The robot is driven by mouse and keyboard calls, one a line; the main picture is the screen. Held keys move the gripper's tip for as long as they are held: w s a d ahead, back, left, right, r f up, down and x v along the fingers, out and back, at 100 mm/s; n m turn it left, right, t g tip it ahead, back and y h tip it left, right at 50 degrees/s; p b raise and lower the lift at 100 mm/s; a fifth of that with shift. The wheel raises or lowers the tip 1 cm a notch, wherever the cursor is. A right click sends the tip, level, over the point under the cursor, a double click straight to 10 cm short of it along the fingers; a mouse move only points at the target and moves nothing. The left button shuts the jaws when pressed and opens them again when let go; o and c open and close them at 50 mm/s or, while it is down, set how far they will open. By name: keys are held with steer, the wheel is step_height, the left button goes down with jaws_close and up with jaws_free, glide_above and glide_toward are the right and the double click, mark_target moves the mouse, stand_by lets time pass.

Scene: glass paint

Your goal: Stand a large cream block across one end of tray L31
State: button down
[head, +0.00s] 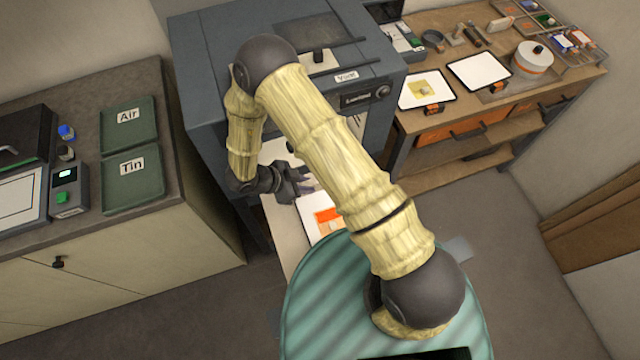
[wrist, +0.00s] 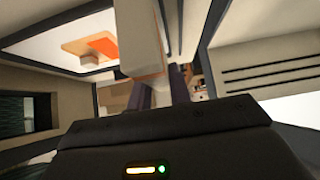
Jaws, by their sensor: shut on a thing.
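My gripper (head: 306,186) is low in front of the grey kiln, above a pale shelf. In the wrist view, my gripper's dark fingers (wrist: 164,92) are shut on a large cream block (wrist: 138,35), seen end-on and close. In the head view the block is mostly hidden by the arm and gripper. Beside it lies a white tray (head: 309,228) with an orange sheet (head: 326,215) and a small cream piece on it; the tray also shows in the wrist view (wrist: 45,47). I cannot read a label L31 on any tray.
The grey kiln (head: 225,75) stands behind my gripper. On the right workbench lie two white trays, one with a yellow sheet (head: 425,88), the other plain (head: 480,70), plus a white pot (head: 532,60). Green trays marked Air (head: 130,135) and Tin (head: 133,185) sit on the left counter.

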steer(key=d, duration=0.2)
steer(key=w+d, duration=0.1)
steer(key=d, duration=0.1)
steer(key=shift+w+d, duration=0.15)
steer(key=shift+d, duration=0.15)
step_height(320, 180, down, 4)
steer(key=b, duration=0.4)
steer(key=shift+r, duration=0.25)
steer(key=c, duration=1.3)
jaws_free()
